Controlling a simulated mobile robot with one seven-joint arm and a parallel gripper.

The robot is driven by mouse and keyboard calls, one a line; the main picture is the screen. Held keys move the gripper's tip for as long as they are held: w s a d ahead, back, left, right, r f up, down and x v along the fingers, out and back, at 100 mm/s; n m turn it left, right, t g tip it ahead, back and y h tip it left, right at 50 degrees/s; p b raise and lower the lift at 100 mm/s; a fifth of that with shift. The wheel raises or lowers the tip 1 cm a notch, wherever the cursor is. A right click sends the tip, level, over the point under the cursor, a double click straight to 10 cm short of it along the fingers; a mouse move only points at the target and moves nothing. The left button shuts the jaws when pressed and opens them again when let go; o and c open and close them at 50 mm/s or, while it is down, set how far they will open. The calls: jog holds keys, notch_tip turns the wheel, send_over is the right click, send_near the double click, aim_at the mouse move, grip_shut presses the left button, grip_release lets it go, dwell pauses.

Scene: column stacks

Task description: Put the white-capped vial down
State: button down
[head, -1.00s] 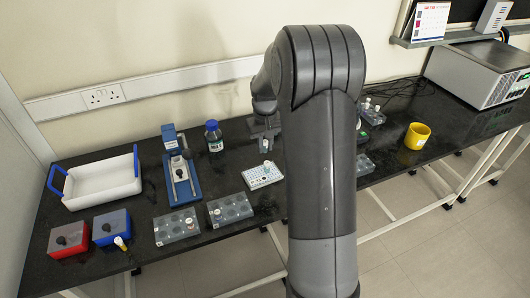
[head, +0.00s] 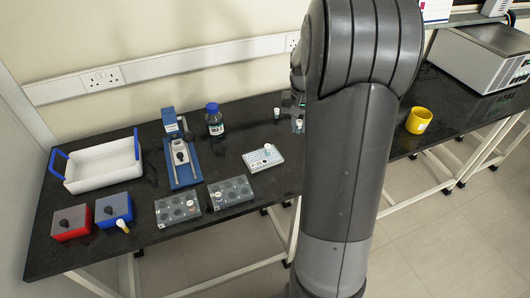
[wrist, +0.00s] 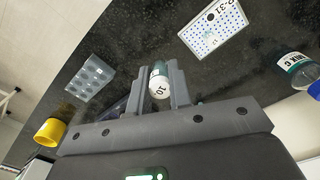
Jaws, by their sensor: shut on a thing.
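The white-capped vial (wrist: 158,80), with a white label reading 10, is between the two fingers of my gripper (wrist: 158,88) in the wrist view. The fingers are shut on it, and the dark bench top shows beyond it. In the head view my gripper (head: 298,118) is mostly hidden behind my arm, with a small pale vial (head: 299,124) at its fingers. Whether the vial's base touches the bench cannot be told. Another small white-capped vial (head: 276,113) stands on the bench to the left.
A yellow cup (head: 419,120) is at the right. Another grey rack (wrist: 90,77) shows in the wrist view.

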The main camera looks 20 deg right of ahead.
jog(key=m, duration=0.1)
jog(key=f+m, duration=0.1)
jog(key=m, duration=0.1)
jog(key=a+m, duration=0.1)
jog(key=shift+f+m, duration=0.3)
jog(key=shift+m, duration=0.1)
jog(key=f+m, duration=0.1)
jog(key=m, duration=0.2)
send_over(258, 156)
jog(key=shift+m, duration=0.3)
notch_tip(258, 156, down, 7)
jog(key=shift+f, duration=2.05)
jog(key=c, duration=1.3)
grip_release()
jog(key=shift+f, duration=0.1)
